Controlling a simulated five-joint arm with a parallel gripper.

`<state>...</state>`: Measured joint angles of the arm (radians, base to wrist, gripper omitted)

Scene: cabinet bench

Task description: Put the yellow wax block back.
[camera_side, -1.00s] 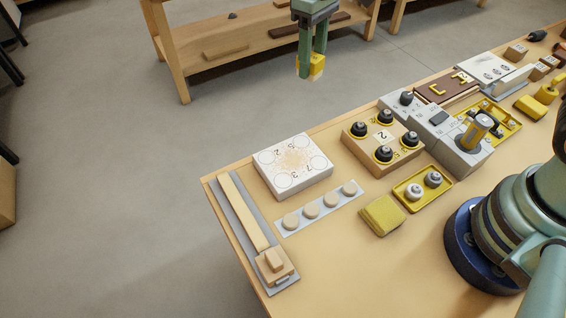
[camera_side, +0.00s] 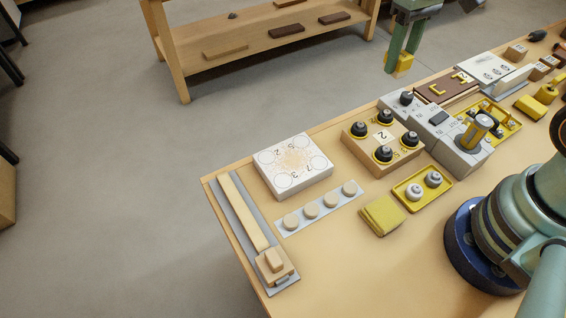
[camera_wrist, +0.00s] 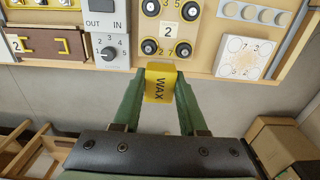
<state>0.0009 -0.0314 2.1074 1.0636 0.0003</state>
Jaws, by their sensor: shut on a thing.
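The yellow wax block (camera_wrist: 160,84), marked "WAX", is held between the two green fingers of my gripper (camera_wrist: 158,92) in the wrist view. In the side view my gripper (camera_side: 399,66) is at the top, above and beyond the bench's far edge, with the yellow block (camera_side: 404,61) low between its fingers. The gripper is shut on the block. The block appears clear of the bench. I cannot tell from these views which spot on the bench is the block's own place.
A brown panel (camera_side: 447,88) lies farther right. A wooden shelf (camera_side: 262,45) stands behind.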

